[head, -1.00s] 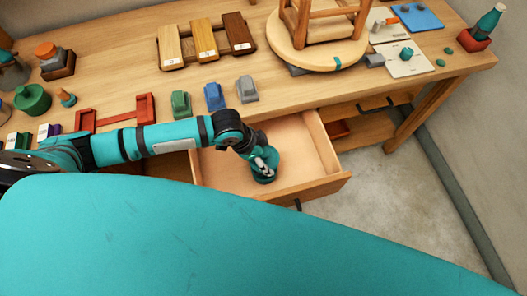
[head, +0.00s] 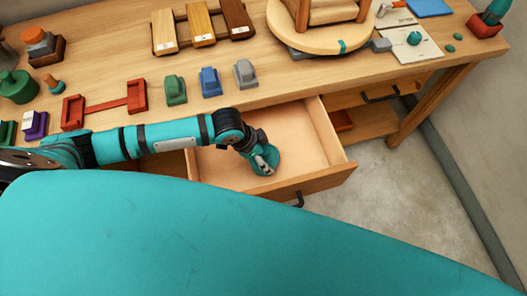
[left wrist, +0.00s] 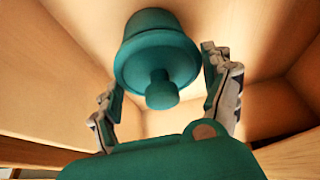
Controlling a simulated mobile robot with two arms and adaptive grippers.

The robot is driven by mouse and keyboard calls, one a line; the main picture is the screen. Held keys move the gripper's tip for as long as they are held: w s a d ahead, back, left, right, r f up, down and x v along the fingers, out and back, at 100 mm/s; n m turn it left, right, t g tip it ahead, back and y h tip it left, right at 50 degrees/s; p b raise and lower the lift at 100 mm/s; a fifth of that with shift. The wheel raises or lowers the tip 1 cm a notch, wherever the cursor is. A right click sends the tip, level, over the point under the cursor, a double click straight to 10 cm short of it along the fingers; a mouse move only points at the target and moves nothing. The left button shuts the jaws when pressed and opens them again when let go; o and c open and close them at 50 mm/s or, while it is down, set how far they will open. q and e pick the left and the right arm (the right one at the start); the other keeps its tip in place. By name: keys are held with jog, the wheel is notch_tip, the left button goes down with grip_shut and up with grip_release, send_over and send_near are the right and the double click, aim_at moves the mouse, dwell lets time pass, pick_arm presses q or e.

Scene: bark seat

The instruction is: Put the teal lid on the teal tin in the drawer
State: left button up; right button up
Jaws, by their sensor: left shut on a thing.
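The open drawer (head: 318,184) has a pale wooden inside. My left gripper (head: 263,163) is down inside it, over a round teal thing. In the left wrist view, the teal lid (left wrist: 157,62) has a wide rim and a round knob that points toward the camera. The teal tin (left wrist: 150,22) shows as a narrower round body just beyond the lid, in line with it. I cannot tell whether the lid is fully seated. My right gripper is not in view.
The wooden tabletop (head: 300,72) is above the drawer. Green, blue and grey blocks (head: 210,82) stand near its edge, with a red rack (head: 105,108) left of them. A stool (head: 320,38) stands at the back. A second drawer handle (head: 380,95) is at right.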

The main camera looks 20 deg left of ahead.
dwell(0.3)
pick_arm(q)
jog(key=shift+p, duration=0.45)
dwell(0.4)
jog(key=shift+f, duration=0.6)
jog(key=o, duration=0.9)
jog(key=shift+r, duration=0.1)
